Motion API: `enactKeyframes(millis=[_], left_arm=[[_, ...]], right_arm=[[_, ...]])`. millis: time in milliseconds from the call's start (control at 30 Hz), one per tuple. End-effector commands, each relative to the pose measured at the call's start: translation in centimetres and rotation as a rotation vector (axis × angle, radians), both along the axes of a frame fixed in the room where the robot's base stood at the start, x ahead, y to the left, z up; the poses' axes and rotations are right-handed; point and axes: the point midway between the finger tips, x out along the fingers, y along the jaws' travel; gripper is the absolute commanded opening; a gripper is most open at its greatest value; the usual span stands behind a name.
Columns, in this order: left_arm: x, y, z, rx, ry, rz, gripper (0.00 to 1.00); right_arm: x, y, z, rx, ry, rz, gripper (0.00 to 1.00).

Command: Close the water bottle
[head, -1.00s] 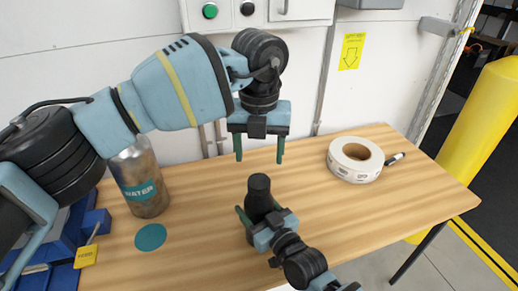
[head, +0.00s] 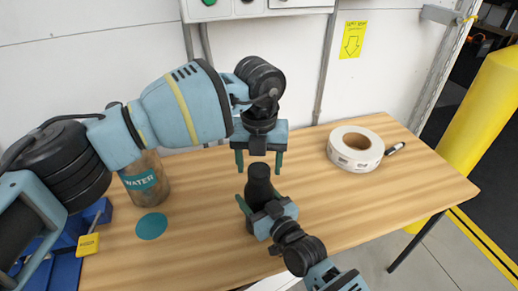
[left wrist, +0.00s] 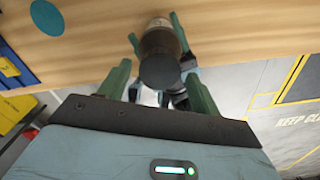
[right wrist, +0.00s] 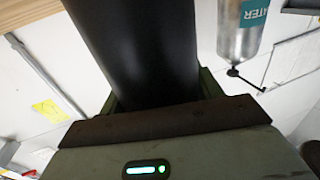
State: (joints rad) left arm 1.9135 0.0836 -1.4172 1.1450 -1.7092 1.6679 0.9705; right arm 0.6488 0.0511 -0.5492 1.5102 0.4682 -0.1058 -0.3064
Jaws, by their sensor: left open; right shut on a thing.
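The steel water bottle (head: 146,180) with a teal WATER label stands at the table's left; my left arm hides its top in the head view. In the right wrist view the bottle (right wrist: 250,28) shows a small dark piece and thin strap at its narrow end. A black cylindrical thing (head: 259,190) with a narrower top stands upright near the table's front. My right gripper (head: 258,208) is shut around its lower part. My left gripper (head: 259,166) is open just above, its fingers either side of the black top. The left wrist view shows that round dark top (left wrist: 160,72) between the fingers.
A white tape roll (head: 355,151) and a marker (head: 395,149) lie on the right of the wooden table (head: 330,205). A teal disc (head: 151,226) lies before the bottle. Blue bins with a yellow tag (head: 88,244) sit at left. A yellow post (head: 485,130) stands at right.

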Motion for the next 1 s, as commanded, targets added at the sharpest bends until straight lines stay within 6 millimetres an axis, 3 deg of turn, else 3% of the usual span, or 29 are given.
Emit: enactKeyframes(millis=[200, 467, 833, 1000], left_arm=[[0.01, 0.06, -1.28, 0.002, -0.001, 0.000, 0.64], [0.01, 0.05, -1.35, 0.001, -0.001, 0.000, 0.64], [0.01, 0.05, -1.33, 0.001, 0.000, 0.000, 0.18], [0.01, 0.05, -1.32, 0.001, -0.001, -0.054, 0.18]], right_arm=[[-0.01, 0.01, -0.01, 0.001, 0.001, 0.000, 0.01], [-0.01, 0.01, -0.01, 0.001, 0.001, 0.000, 0.01], [-0.01, 0.01, -0.01, 0.001, 0.001, 0.000, 0.01], [0.00, 0.00, -0.01, 0.001, 0.001, 0.000, 0.01]])
